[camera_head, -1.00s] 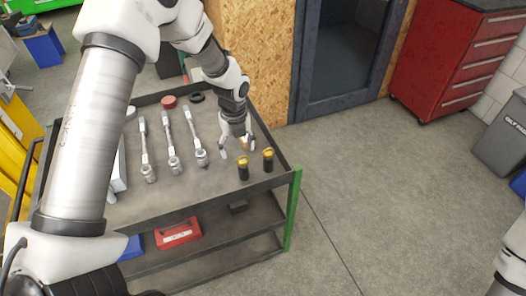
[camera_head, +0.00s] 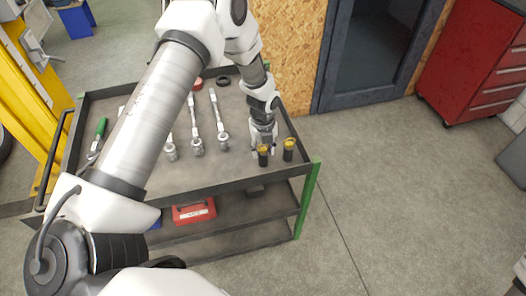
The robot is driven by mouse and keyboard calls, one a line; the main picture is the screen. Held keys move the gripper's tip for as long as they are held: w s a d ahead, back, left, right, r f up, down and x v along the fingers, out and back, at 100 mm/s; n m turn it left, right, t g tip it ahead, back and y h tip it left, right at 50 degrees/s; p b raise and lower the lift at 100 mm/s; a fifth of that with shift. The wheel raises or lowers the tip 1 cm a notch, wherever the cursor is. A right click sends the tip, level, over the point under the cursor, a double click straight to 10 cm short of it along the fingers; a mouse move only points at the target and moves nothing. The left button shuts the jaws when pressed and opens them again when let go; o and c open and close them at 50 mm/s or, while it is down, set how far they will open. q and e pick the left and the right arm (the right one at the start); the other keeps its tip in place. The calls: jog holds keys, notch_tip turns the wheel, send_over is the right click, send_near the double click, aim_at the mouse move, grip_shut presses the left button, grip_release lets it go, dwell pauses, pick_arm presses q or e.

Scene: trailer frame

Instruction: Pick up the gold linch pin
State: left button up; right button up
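I cannot make out the gold linch pin; the spot beneath my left gripper is covered by the gripper itself. My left gripper (camera_head: 263,148) points down, low over the right part of the grey cart top (camera_head: 235,168). It is just behind a black cylinder with a yellow top (camera_head: 263,155). Its fingertips are small and partly hidden by that cylinder, so I cannot tell whether they are open or shut, or hold anything. My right gripper is out of view.
A second black-and-yellow cylinder (camera_head: 288,150) stands just right of the gripper. Several long ratchet-like tools (camera_head: 220,120) lie to its left. A black ring (camera_head: 224,81) lies at the back. The cart has a raised rim. A green-handled tool (camera_head: 101,128) lies at the left.

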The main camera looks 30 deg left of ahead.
pick_arm(q)
jog(key=shift+f, duration=0.1)
notch_tip(320, 180, up, 9)
jog(key=shift+r+b, duration=0.1)
jog(key=shift+b, duration=0.9)
jog(key=shift+r, duration=0.4)
